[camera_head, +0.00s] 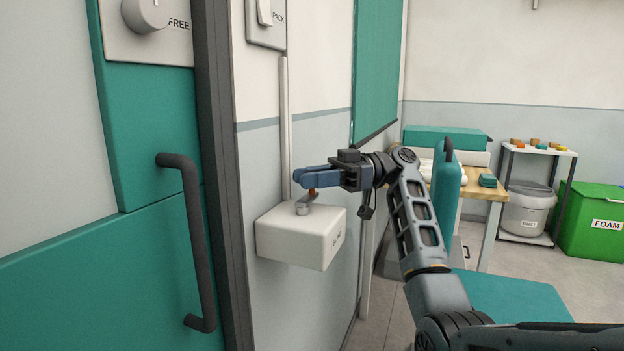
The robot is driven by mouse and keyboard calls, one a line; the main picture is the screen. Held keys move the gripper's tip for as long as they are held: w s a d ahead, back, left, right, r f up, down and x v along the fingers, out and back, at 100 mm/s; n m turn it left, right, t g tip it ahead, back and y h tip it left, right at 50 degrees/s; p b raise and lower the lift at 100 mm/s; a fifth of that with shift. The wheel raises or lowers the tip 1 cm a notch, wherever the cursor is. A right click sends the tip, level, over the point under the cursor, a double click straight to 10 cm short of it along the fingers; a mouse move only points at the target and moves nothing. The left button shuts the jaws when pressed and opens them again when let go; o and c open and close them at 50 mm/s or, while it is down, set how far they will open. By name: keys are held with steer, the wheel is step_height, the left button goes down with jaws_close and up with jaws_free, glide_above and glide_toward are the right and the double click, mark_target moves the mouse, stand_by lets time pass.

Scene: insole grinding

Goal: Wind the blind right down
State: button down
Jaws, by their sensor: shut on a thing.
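The teal blind (376,68) hangs on the wall near the room's corner, in the upper middle of the view. Its dark bottom bar (374,132) shows at about the height where the wall turns blue-grey; the blind's top is out of view. A white winder box (300,238) sits on the wall at the centre, with a small crank (303,208) on top. My gripper (309,181) is over the box, with its blue fingers shut on the crank's reddish-brown handle (311,194). The fingers hide the upper part of the handle.
A teal door with a dark bar handle (193,240) is close on the left. A switch marked PACK (266,22) is above the box. A teal padded seat (508,297), a wooden bench (484,190), a white bucket (526,211) and a green FOAM bin (592,220) stand right.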

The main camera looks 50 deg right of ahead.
steer(key=c, duration=1.1)
jaws_free()
steer(key=shift+r, duration=0.45)
steer(key=shift+o, duration=0.5)
steer(key=shift+f, duration=0.2)
step_height(320, 180, up, 5)
steer(key=shift+f, duration=0.2)
steer(key=s+d+r, duration=0.6)
steer(key=s+d, duration=0.2)
steer(key=shift+s+r+p, duration=0.2)
steer(key=shift+p, duration=0.15)
